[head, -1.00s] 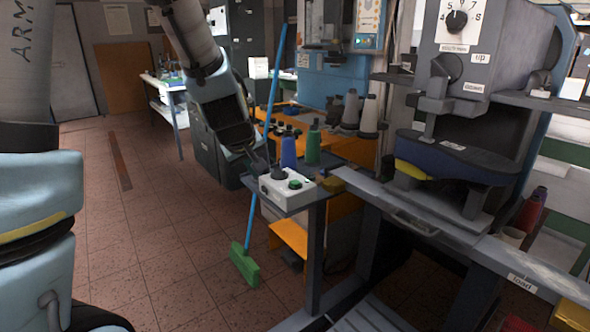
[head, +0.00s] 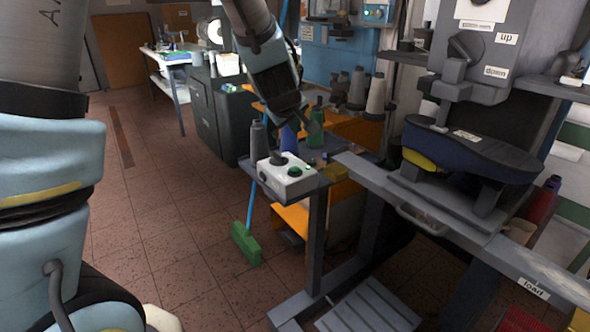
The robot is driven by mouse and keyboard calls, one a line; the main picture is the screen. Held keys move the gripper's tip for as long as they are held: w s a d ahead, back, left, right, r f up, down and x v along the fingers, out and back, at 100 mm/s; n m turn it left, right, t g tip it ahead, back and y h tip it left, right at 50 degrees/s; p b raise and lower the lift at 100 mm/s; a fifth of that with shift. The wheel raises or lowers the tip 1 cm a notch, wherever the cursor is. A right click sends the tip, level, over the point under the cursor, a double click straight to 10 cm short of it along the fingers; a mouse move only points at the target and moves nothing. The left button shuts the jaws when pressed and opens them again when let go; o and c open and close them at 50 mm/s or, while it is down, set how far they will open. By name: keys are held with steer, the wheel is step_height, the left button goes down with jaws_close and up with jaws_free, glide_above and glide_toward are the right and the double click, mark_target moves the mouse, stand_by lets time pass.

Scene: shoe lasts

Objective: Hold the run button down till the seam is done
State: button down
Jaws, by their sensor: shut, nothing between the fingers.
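A white control box (head: 287,180) stands on the end of a small grey shelf (head: 325,181). On its top are a black round knob or button (head: 278,158) and a green button (head: 294,171); I see no label telling which is the run button. My gripper (head: 308,121) is shut and empty, above and behind the box in the picture, apart from both controls. It partly covers a blue thread cone (head: 289,139). No seam being sewn can be made out.
A grey cone (head: 258,141) and a green cone (head: 316,128) stand close around my gripper. At right is a grey machine (head: 478,62) with a dark blue and yellow piece (head: 470,150). A green broom (head: 245,244) stands below the shelf. The tiled floor at left is clear.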

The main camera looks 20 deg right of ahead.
mark_target(295, 171)
steer(key=shift+f+b, duration=4)
steer(key=shift+f, duration=0.3)
steer(key=shift+f+b, duration=0.3)
steer(key=shift+f, duration=0.1)
